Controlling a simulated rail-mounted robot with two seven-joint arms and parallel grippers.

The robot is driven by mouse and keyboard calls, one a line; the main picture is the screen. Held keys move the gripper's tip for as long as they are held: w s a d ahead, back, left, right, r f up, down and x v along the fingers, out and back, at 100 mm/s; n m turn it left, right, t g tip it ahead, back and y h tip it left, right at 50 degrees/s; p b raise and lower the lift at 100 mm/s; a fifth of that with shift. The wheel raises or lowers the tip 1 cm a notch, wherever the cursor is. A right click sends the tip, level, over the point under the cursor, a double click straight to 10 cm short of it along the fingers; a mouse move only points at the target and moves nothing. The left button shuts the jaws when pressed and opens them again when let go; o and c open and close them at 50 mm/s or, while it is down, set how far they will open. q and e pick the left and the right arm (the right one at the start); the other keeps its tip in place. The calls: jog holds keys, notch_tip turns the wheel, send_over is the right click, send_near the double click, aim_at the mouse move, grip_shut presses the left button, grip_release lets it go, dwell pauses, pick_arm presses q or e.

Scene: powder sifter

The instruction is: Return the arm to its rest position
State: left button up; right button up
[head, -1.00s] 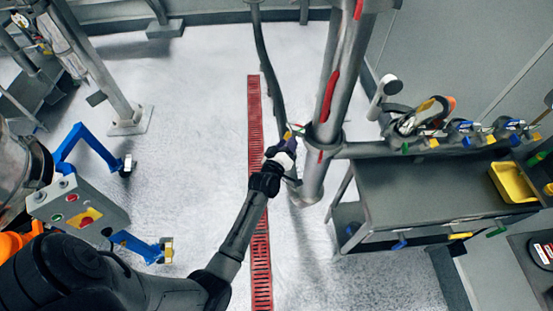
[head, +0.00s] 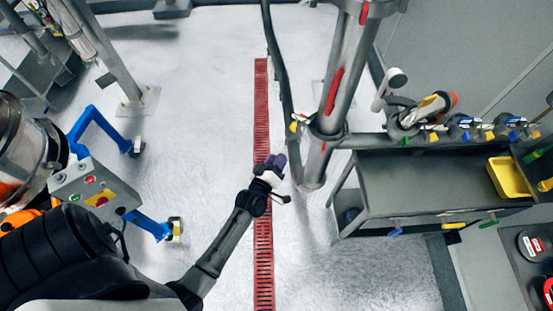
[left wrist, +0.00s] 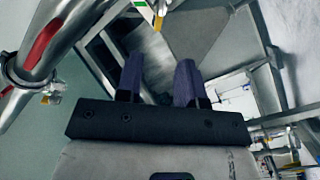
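My left arm reaches from the lower left of the head view, out over the floor. Its gripper (head: 277,162) hangs above the red floor grate, left of the vertical steel pipe (head: 333,95) and apart from it. In the left wrist view, the two purple fingers of my left gripper (left wrist: 160,80) stand apart with nothing between them. The pipe also shows at the left of that view (left wrist: 40,55). My right gripper is in neither view.
A grey cart (head: 430,188) with a yellow tray (head: 509,177) stands at the right. A control box (head: 95,192) on a blue wheeled frame (head: 95,122) is at the left. The red grate (head: 262,235) runs along the floor. Open floor lies between the frame and the pipe.

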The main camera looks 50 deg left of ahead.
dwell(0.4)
pick_arm(q)
jog(key=s+d+f+m+g+h, duration=0.2)
jog(key=d+f+m+g+h, duration=0.2)
jog(key=d+m+g+h, duration=0.25)
jog(key=s+d+r+m+g, duration=0.2)
jog(key=s+r+m+g, duration=0.15)
jog(key=s, duration=0.35)
jog(key=s+d+r+m+g, duration=0.2)
jog(key=s+r+m, duration=0.1)
jog(key=s+r, duration=0.3)
jog(key=s+f+m+g, duration=0.1)
jog(key=s+f, duration=0.3)
jog(key=s, duration=0.5)
notch_tip(320, 180, up, 13)
jog(key=p, duration=1.4)
jog(key=shift+d+r, duration=0.15)
jog(key=shift+d, duration=0.1)
